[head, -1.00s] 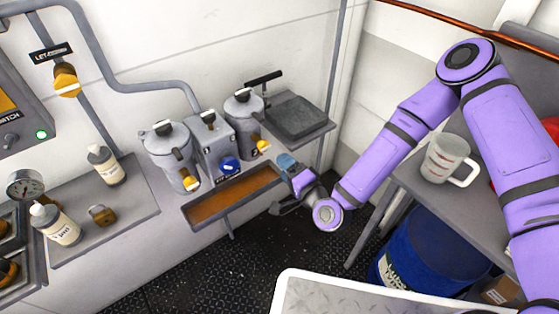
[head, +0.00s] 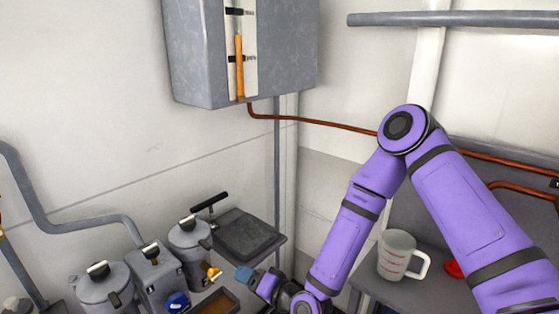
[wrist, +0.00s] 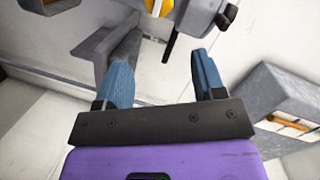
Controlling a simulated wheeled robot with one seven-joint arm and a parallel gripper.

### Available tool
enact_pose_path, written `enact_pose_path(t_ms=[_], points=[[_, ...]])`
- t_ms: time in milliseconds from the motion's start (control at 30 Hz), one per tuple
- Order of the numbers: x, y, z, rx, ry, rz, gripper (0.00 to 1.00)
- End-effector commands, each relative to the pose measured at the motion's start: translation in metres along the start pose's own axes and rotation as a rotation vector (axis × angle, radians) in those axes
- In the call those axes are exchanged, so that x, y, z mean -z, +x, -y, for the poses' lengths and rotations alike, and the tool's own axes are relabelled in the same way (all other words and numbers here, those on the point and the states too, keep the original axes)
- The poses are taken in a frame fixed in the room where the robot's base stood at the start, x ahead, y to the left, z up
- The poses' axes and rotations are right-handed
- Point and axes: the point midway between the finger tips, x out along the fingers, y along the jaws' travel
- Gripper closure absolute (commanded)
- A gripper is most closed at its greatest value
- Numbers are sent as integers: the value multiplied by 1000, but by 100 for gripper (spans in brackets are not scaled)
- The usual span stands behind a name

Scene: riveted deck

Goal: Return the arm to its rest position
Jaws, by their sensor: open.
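My arm is purple and reaches in from the right of the head view, bent at the elbow, with its lower part hanging down. My gripper (head: 246,275) is near the bottom of the head view, in front of the dispensers and beside the brown-orange tray (head: 222,303). In the wrist view my gripper (wrist: 162,82) shows two blue fingers spread apart with nothing between them. A grey bracket-like part and a dark handle show beyond the fingers.
Grey canisters (head: 188,249) with yellow and blue knobs stand at the lower left. A flat grey press (head: 245,236) sits behind them. A measuring cup (head: 397,255) stands on the right shelf under my arm. A wall tank (head: 205,55) with a gauge hangs above.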

Motion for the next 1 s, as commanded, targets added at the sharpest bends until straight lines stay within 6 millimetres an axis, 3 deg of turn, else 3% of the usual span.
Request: enact_pose_path(t_ms=[467, 767, 1000], points=[[97, -44, 19, -296, -389, 158, 37], [159, -98, 43, -513, -550, 209, 37], [201, -154, 71, -689, -623, 228, 37]])
